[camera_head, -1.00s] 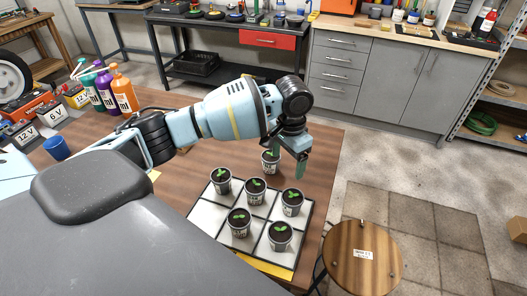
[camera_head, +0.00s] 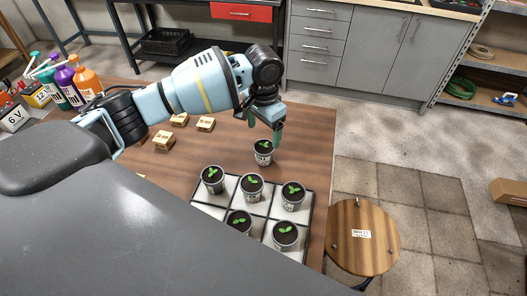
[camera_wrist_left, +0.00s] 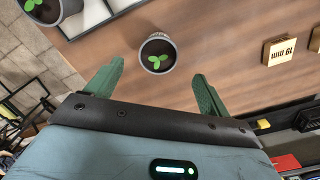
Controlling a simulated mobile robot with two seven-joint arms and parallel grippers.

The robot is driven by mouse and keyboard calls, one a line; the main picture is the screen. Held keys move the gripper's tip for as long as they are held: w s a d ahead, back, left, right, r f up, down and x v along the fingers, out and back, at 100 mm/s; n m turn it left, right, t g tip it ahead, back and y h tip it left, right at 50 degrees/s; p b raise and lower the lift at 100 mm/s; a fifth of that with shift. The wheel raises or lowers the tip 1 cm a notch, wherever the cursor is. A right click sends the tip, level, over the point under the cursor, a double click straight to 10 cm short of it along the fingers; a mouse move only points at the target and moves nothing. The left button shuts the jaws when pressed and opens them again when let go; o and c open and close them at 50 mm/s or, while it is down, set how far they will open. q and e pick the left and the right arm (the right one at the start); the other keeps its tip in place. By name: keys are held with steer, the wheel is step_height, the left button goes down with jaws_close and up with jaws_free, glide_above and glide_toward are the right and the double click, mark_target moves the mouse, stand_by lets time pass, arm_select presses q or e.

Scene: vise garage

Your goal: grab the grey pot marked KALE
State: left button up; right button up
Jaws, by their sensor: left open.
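A grey pot with a green seedling (camera_head: 263,154) stands alone on the brown table, behind the tray of pots. A mark shows on its front, too small to read for sure. My left gripper (camera_head: 265,128) is just behind and above this pot, fingers pointing down. In the left wrist view the gripper (camera_wrist_left: 155,82) is open, and the pot (camera_wrist_left: 158,55) sits ahead of the gap between its green fingertips, not between the fingers. My right gripper is not in view.
Several similar seedling pots, one of them at the tray's right (camera_head: 292,196), stand in a white tray (camera_head: 271,207) in front. Wooden blocks (camera_head: 163,140) lie to the left, with bottles (camera_head: 87,83) beyond. A round stool (camera_head: 362,237) stands right of the table.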

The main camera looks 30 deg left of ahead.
mark_target(265, 146)
arm_select(q)
steer(key=shift+w+d+f, duration=0.1)
steer(key=shift+d+f, duration=0.05)
steer(key=shift+f, duration=3.5)
steer(key=shift+r, duration=0.1)
steer(key=c, duration=1.1)
steer(key=shift+r, duration=5.05)
